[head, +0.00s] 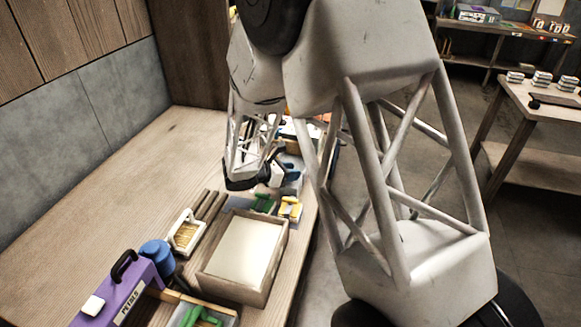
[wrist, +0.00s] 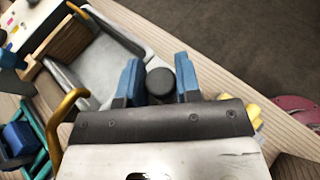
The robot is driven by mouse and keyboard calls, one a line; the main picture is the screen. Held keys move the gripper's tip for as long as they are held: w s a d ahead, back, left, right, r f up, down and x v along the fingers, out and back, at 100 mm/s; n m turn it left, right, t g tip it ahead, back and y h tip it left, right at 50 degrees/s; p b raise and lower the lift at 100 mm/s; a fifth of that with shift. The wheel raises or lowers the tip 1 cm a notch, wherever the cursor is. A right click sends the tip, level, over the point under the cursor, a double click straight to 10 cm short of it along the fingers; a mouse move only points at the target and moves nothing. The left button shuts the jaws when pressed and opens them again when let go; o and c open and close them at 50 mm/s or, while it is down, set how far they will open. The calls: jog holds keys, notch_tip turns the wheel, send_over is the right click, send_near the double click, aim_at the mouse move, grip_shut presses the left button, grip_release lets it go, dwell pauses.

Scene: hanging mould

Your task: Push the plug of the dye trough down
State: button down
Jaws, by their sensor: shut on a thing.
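In the wrist view, my gripper (wrist: 157,78) has its two blue fingers on either side of a dark round knob (wrist: 160,84), which looks like the plug. The gripper is shut on it. The grey dye trough (wrist: 108,66) lies just beyond and to the left of the fingers, with its sloped inside showing. The lower end of the plug and its seat are hidden. In the head view, my gripper (head: 276,172) is low over the far part of the bench, partly behind my arm. The plug cannot be made out there.
In the head view, a wooden frame with a pale sheet (head: 245,250), a brush (head: 186,233), a blue cylinder (head: 157,254) and a purple PETALS box (head: 124,292) stand nearer. The bench's left side is clear.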

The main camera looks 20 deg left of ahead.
jog(key=shift+f, duration=0.4)
jog(key=c, duration=0.9)
grip_release()
jog(key=shift+r, duration=0.1)
jog(key=shift+v, duration=3.9)
